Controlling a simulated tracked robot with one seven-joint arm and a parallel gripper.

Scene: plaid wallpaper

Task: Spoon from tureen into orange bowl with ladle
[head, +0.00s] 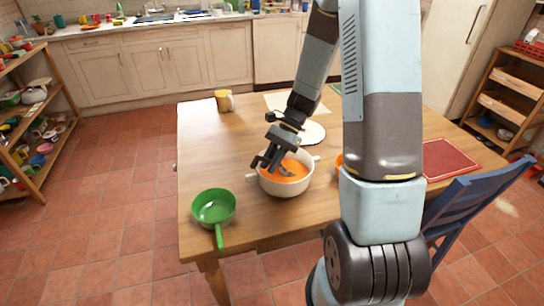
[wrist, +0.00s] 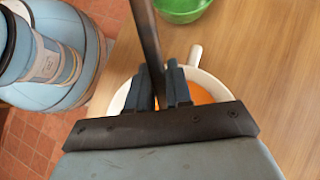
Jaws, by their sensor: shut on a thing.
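The tureen (head: 264,184) is a white two-handled pot with orange soup (head: 298,185), standing on the wooden table; it also shows behind the fingers in the wrist view (wrist: 194,52). My gripper (head: 262,164) is over the tureen's left side, shut on the ladle. The ladle's dark handle (wrist: 148,40) runs up from between the fingers in the wrist view. A greyish part of the ladle (head: 286,171) seems to show at the soup in the head view; its scoop is not clear. The orange bowl (head: 339,160) is mostly hidden behind my arm, right of the tureen.
A green pan (head: 213,206) stands at the table's front left and shows in the wrist view (wrist: 182,8). A yellow mug (head: 224,101) and a white plate (head: 311,134) are farther back. A red mat (head: 448,160) lies right; a blue chair (head: 470,205) stands by the right edge.

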